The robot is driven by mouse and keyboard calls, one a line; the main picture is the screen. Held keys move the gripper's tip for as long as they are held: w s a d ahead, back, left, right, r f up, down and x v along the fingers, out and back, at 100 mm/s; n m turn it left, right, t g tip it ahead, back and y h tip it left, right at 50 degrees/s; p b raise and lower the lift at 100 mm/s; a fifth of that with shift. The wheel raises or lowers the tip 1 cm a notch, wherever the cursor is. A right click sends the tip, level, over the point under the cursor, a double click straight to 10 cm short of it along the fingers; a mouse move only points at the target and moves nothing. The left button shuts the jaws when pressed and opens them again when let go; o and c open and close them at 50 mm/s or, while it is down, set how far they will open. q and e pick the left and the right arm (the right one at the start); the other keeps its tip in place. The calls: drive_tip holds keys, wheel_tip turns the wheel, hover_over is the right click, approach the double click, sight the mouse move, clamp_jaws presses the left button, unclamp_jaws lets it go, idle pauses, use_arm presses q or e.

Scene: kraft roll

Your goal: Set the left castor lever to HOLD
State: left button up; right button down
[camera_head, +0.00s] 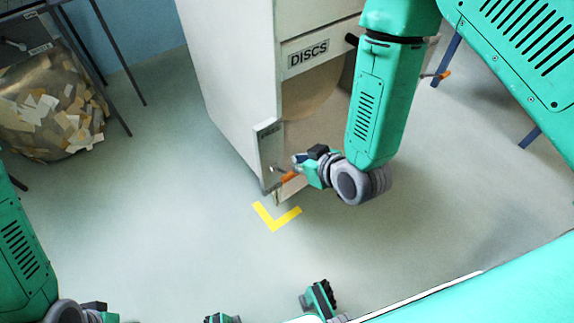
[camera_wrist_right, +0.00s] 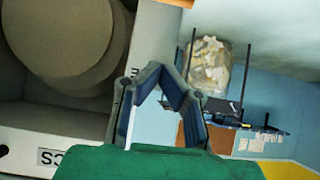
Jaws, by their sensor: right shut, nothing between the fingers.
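The left castor lever (camera_head: 289,176) is a small orange-tipped lever low at the cabinet's front left corner, partly hidden by my right gripper. A small plate (camera_head: 270,137) is on the corner post above it; its lettering is too small to read. My right gripper (camera_head: 298,160) is close beside the lever, shut and empty; I cannot tell if it touches. In the right wrist view the gripper's fingers (camera_wrist_right: 163,75) meet, with nothing between them.
The white cabinet (camera_head: 232,75) has a DISCS label (camera_head: 308,55) and a big round roll (camera_wrist_right: 65,40) inside. Another orange lever (camera_head: 443,75) is at right. A yellow corner mark (camera_head: 274,222) is on open floor. A clear bag of paper scraps (camera_head: 50,105) stands at left.

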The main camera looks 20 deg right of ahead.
drive_tip(key=b, duration=0.4)
hover_over(285, 172)
drive_tip(key=w, duration=0.2)
wheel_tip(285, 172, down, 7)
drive_tip(key=shift+s+a+r, duration=0.1)
drive_tip(key=shift+a+r, duration=0.05)
drive_tip(key=shift+r, duration=0.05)
drive_tip(key=shift+s+d+f+b, duration=0.2)
drive_tip(key=shift+s+f+b, duration=0.3)
drive_tip(key=shift+s+f, duration=0.3)
drive_tip(key=shift+s+d+f, duration=0.15)
drive_tip(key=shift+s+d, duration=0.15)
drive_tip(key=shift+s, duration=0.4)
